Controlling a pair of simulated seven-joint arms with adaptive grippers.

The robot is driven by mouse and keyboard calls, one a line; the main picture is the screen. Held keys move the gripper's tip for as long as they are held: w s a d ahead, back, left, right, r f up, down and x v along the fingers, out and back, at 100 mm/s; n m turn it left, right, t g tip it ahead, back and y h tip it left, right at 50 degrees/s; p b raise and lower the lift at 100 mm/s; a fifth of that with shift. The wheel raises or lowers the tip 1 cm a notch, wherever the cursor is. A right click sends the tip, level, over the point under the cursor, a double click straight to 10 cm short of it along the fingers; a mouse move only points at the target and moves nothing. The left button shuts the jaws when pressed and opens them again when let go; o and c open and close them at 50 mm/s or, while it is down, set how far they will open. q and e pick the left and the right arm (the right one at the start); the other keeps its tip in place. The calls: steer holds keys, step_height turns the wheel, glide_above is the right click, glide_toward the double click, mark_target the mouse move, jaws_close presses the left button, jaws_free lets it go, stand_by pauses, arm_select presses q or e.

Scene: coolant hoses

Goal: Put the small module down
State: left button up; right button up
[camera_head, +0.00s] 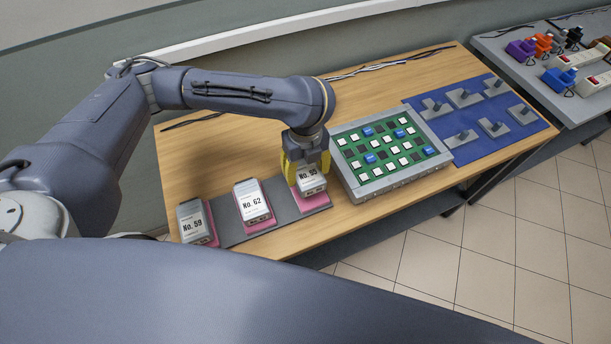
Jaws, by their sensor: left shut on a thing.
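The small module (312,182) is a grey box with a white label reading what looks like "No. 55". My left gripper (306,168), with yellow fingers, is shut on it from above. The module is over the pink pad (315,201) at the right end of the dark grey strip (285,208); I cannot tell whether it touches the pad. Two similar modules, No. 62 (252,202) and No. 59 (192,222), sit on the other pink pads to the left. My right gripper is not in view.
A green board (385,172) in a grey frame, with white, black and blue keys, stands just right of the gripper. A blue mat (520,140) with grey fixtures lies beyond. A grey table (500,48) at top right holds coloured connectors. Wooden table (215,160) is bare behind the modules.

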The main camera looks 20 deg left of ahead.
mark_target(306, 177)
arm_select(q)
steer(key=shift+f, duration=1.85)
steer(key=o, duration=1.6)
steer(key=shift+f, duration=0.15)
steer(key=shift+c, duration=0.2)
steer(key=shift+r, duration=6.15)
